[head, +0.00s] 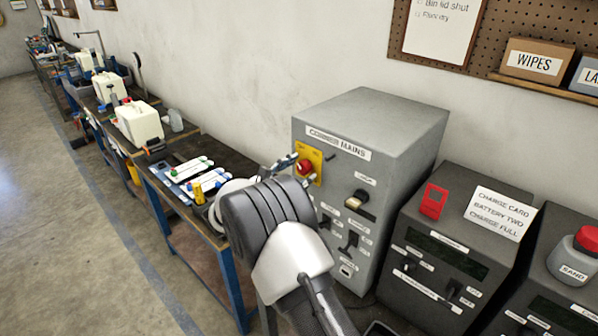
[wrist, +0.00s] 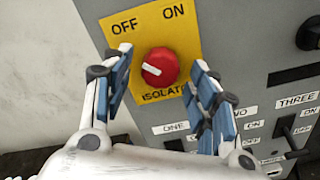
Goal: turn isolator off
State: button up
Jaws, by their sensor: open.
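The isolator is a red round knob (wrist: 160,67) on a yellow plate (wrist: 178,22) marked OFF at left and ON at right. Its white mark lies on the knob's left half, slanting up-left, on the OFF side. In the head view the knob (head: 305,167) sits at the upper left of the grey CORNER MAINS cabinet (head: 395,135). My gripper (wrist: 161,62) is open, with one blue-padded finger on each side of the knob. Gaps show between the pads and the knob. In the head view my arm hides the cabinet's lower left and part of my gripper (head: 296,172).
Other switches (head: 356,200) sit right of and below the isolator. Dark charger boxes (head: 455,250) stand to the right, one bearing a card (head: 500,212). A workbench (head: 228,158) with bottles and strips runs back left. The floor (head: 90,270) at left is clear.

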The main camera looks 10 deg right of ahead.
jog(key=v, duration=1.1)
jog(key=shift+a, duration=0.1)
jog(key=s+d+r+m+g+y+b, duration=0.1)
jog(key=s+d+r+m+g+y, duration=0.25)
jog(key=s+d, duration=0.55)
jog(key=s+d+r+m+g+y+b, duration=0.1)
jog(key=s+d+m+g+y+b, duration=0.1)
jog(key=s+d+m+g, duration=0.6)
jog(key=s+a+f+m+t+y+b, duration=0.1)
jog(key=s+a+f+m+t+y, duration=0.1)
jog(key=s, duration=0.9)
jog(key=s+a+f+m+t+y+b, duration=0.1)
jog(key=s+a+m+y, duration=0.4)
jog(key=s, duration=0.7)
jog(key=shift+f+m+t+y+b, duration=0.45)
jog(key=shift+f+t+y, duration=0.2)
jog(key=shift+t+y, duration=0.5)
jog(key=shift+a, duration=0.1)
jog(key=shift+c, duration=0.5)
